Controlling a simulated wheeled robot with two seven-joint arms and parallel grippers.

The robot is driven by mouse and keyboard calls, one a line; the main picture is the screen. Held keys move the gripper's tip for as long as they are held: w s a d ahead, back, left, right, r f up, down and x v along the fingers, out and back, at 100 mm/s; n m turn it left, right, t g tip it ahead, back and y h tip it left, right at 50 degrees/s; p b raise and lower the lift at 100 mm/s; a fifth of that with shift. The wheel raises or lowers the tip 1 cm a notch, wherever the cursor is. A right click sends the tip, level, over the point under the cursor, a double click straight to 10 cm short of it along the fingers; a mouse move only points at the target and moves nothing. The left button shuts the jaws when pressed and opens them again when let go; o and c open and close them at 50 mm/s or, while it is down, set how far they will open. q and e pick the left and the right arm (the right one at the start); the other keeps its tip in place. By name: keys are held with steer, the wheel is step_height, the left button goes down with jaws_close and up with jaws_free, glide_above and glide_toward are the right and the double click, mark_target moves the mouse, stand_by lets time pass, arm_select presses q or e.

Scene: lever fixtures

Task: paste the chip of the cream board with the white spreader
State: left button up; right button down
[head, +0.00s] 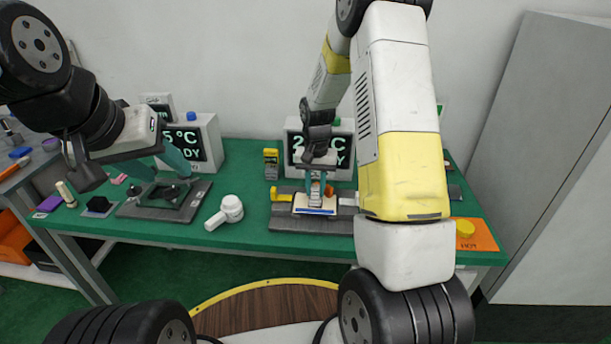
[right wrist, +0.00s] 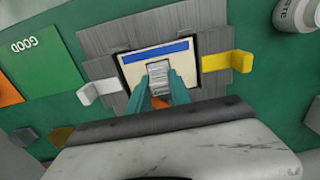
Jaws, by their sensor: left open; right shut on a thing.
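The cream board (head: 329,212) with a blue strip sits in a grey fixture, and it also shows in the right wrist view (right wrist: 128,73). My right gripper (head: 316,194) is over the board, its teal fingers shut on a pale grey ribbed block (right wrist: 159,75). The block is at the board's middle; I cannot tell if it touches. No bare chip shows there. A white piece with a round head and short handle (head: 229,208), apparently the spreader, lies left of the fixture; its lettering partly shows in the wrist view (right wrist: 297,13). My left gripper (head: 166,164) is open and empty above the dark left fixture.
A yellow lever (head: 280,194) and a white lever (head: 348,200) flank the board. The left fixture (head: 148,210) holds a dark board. Two display boxes (head: 207,140) stand behind. A green GOOD mat (right wrist: 40,62) and an orange mat (head: 485,236) lie right of the fixture.

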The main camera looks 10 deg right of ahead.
steer(key=shift+r, duration=4.3)
